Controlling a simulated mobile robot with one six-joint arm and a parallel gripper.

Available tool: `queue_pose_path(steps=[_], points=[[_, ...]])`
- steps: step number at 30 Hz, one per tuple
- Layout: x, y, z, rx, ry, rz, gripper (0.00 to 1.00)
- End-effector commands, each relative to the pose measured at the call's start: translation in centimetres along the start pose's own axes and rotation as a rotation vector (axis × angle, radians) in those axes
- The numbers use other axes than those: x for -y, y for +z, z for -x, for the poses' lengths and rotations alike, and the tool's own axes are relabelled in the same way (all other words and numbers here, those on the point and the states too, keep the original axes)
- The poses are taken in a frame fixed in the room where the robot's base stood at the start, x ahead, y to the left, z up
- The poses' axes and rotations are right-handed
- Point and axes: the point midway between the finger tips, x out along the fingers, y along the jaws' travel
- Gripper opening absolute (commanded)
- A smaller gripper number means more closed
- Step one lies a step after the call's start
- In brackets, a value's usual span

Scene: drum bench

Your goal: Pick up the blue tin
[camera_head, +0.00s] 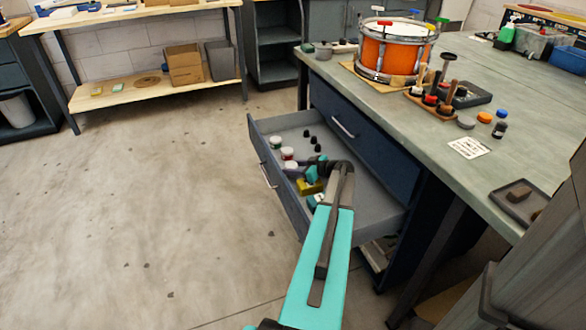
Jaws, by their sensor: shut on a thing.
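The open grey drawer (375,207) under the bench holds a row of small tins along its left side. My gripper (299,164) reaches into the drawer from the right, with its dark fingers at the nearest tin of the row, the blue tin (290,166). The jaws are shut on it, and the fingers and wrist partly hide it. It is small in view, so I cannot tell whether it touches the drawer floor. Two other tins with red and white on them, one farther back (275,143) and one closer (287,153), stand just behind it.
Several small black pieces (312,141) stand in the drawer behind my gripper. A yellow block (309,187) lies close on the near side. The drawer's right part is bare. The bench top (470,90) above carries an orange drum (393,52) and tools.

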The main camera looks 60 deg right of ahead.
Motion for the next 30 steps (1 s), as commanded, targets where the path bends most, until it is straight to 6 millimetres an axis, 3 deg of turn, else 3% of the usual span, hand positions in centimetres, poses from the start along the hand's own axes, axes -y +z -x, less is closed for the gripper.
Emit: queue_pose_path(steps=[8, 24, 30], points=[[0.0, -1.2, 0.5, -0.001, 0.001, 0.001, 0.18], [-0.1, -8.2, 3.5, -0.001, 0.001, 0.001, 0.18], [-0.1, -9.2, 3.9, 0.0, 0.001, 0.0, 0.18]])
